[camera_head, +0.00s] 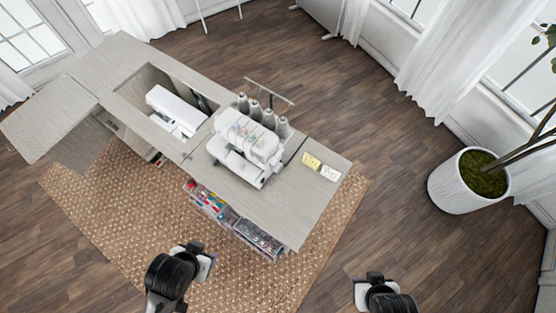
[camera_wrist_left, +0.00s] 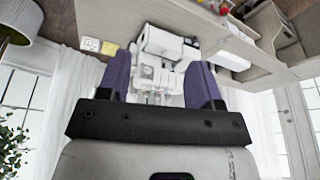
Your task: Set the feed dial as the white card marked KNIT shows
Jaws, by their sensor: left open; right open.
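The white serger (camera_head: 245,145) with several grey thread cones stands on the cabinet top; it also shows in the left wrist view (camera_wrist_left: 155,72), beyond my fingers. Its feed dial is too small to make out. A white card (camera_head: 330,173) lies at the right end of the cabinet top, beside a yellow card (camera_head: 311,161); their writing is too small to read. My left gripper (camera_head: 207,263) is open and empty, in front of the cabinet and apart from it. My right gripper (camera_head: 361,292) is open and empty, farther right, well away from the cabinet.
A white sewing machine (camera_head: 176,110) sits in the cabinet's recess at left. Clear bins of colourful supplies (camera_head: 205,197) hang on the cabinet's front. A potted plant (camera_head: 466,183) stands at right. The cabinet top (camera_head: 290,205) is bare at its front right.

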